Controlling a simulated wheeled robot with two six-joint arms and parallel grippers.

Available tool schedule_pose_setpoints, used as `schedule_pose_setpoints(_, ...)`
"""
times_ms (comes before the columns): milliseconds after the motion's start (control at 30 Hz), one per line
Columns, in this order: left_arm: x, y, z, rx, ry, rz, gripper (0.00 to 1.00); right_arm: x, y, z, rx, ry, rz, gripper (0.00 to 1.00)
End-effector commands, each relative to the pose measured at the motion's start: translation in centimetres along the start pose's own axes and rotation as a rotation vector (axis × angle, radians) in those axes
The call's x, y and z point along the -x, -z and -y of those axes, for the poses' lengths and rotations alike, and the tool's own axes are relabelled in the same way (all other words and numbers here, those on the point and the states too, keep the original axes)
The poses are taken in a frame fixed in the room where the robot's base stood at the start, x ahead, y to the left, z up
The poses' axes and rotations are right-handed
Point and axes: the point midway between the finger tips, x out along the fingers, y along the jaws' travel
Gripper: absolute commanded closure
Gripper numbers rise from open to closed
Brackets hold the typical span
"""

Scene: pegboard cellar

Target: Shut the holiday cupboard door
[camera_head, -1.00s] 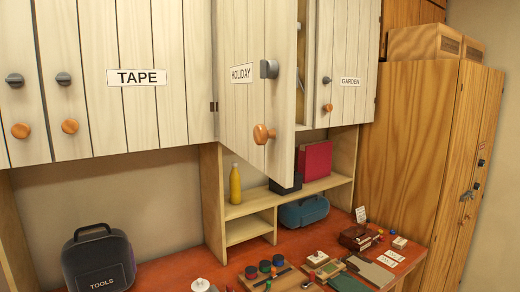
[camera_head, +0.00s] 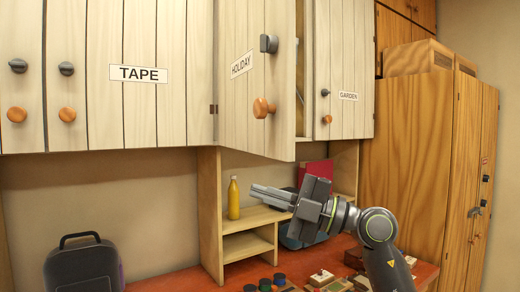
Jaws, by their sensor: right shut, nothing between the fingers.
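The holiday cupboard door (camera_head: 238,110) is pale planked wood with a HOLIDAY label, an orange round knob (camera_head: 263,107) and a dark latch knob (camera_head: 268,43). It stands ajar, swung out on its left-side hinges, with a dark gap and the cupboard interior at its right. My right gripper (camera_head: 262,192) is shut and empty. It shows below the door, in front of the open shelf, pointing left, apart from the door in the picture. My left gripper is out of view.
The tape cupboard (camera_head: 105,110) and garden cupboard door (camera_head: 350,70) flank it, both shut. A yellow bottle (camera_head: 233,198) stands on the shelf beside my gripper. A tall wooden cabinet (camera_head: 410,140) stands right.

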Motion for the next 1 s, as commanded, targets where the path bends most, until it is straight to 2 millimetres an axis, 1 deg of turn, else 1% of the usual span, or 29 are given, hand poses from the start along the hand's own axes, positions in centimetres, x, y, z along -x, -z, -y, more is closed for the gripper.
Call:
schedule_pose_setpoints(33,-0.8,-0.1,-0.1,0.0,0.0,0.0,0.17,-0.7,1.8,-1.0,0.065,0.052,0.008,1.0)
schedule_pose_setpoints(133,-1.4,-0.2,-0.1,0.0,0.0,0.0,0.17,-1.6,4.1,-2.8,0.148,0.15,0.067,1.0)
schedule_pose_setpoints(233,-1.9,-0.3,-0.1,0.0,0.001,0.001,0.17,-1.9,6.0,-4.9,0.218,0.223,0.164,1.0)
schedule_pose_setpoints(400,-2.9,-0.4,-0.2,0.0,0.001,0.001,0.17,-1.2,8.9,-9.0,0.291,0.263,0.381,1.0)
schedule_pose_setpoints(533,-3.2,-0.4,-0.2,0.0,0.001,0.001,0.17,-0.2,10.6,-11.5,0.303,0.24,0.511,1.0)
schedule_pose_setpoints(667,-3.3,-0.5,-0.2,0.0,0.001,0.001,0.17,0.4,11.4,-12.7,0.3,0.219,0.575,1.0)
schedule_pose_setpoints(767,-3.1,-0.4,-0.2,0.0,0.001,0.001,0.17,0.2,11.3,-13.0,0.296,0.215,0.589,1.0)
schedule_pose_setpoints(867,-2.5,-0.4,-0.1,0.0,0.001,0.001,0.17,-0.7,10.8,-13.0,0.293,0.217,0.586,1.0)
schedule_pose_setpoints(1000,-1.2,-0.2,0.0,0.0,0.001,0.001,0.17,-2.6,9.5,-12.8,0.29,0.219,0.584,1.0)
